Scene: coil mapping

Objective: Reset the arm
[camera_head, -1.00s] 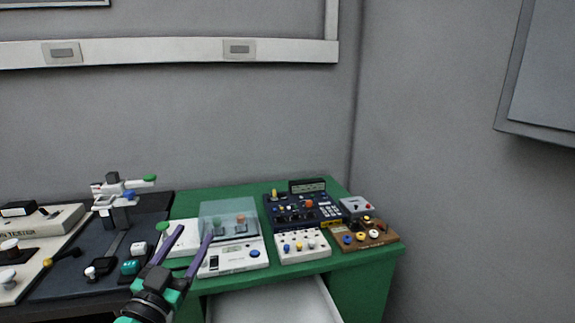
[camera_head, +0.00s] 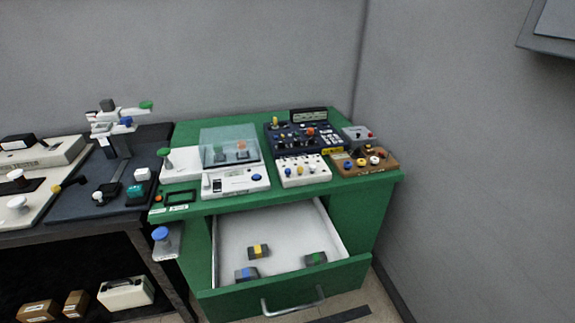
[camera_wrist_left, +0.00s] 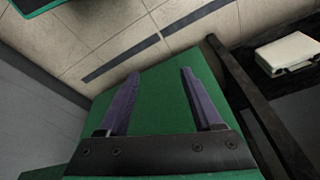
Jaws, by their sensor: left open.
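My left gripper shows in the left wrist view (camera_wrist_left: 158,90). Its two purple fingers are spread apart with nothing between them, and the green side of the desk fills the space behind them. No gripper shows in the head view. The green desk (camera_head: 360,205) stands in the middle of the head view with its drawer (camera_head: 235,295) pulled out.
Instruments stand on the desk top, including a white device under a clear cover (camera_head: 236,181), a dark blue panel (camera_head: 300,138) and a wooden coil board (camera_head: 364,161). A dark bench (camera_head: 90,205) with more apparatus adjoins at left. The open drawer juts into the floor space.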

